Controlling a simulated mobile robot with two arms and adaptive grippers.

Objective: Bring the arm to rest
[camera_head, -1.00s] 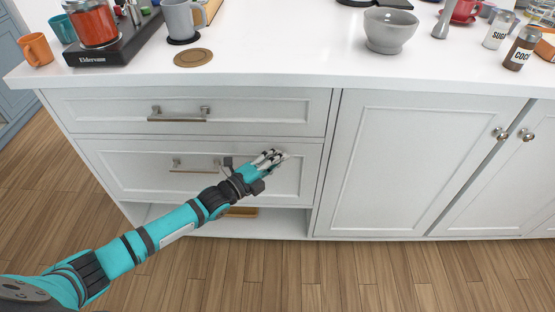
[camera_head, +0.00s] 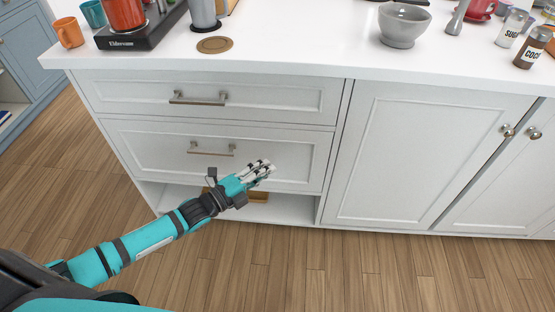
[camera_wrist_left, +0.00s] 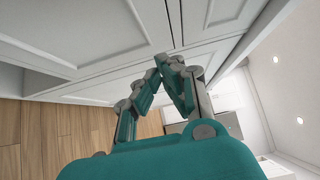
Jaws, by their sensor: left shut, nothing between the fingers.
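My left arm comes in from the lower left in the head view. Its left gripper (camera_head: 268,168) is in front of the lower drawer (camera_head: 125,150), to the right of that drawer's handle (camera_head: 212,149). In the left wrist view the fingers of the left gripper (camera_wrist_left: 168,62) come together at their tips, and nothing is between them. Cabinet fronts show close behind the fingers there. I cannot tell from these views how wide the gap to the drawer front is. My right gripper is not in view.
The white counter (camera_head: 300,45) carries a coffee maker (camera_head: 140,30), a grey mug (camera_head: 205,15), a cork coaster (camera_head: 214,45) and a grey bowl (camera_head: 403,25). Both drawers and the cabinet doors (camera_head: 430,150) are closed. An open shelf (camera_head: 290,208) lies below the drawers. The wooden floor (camera_head: 330,275) is clear.

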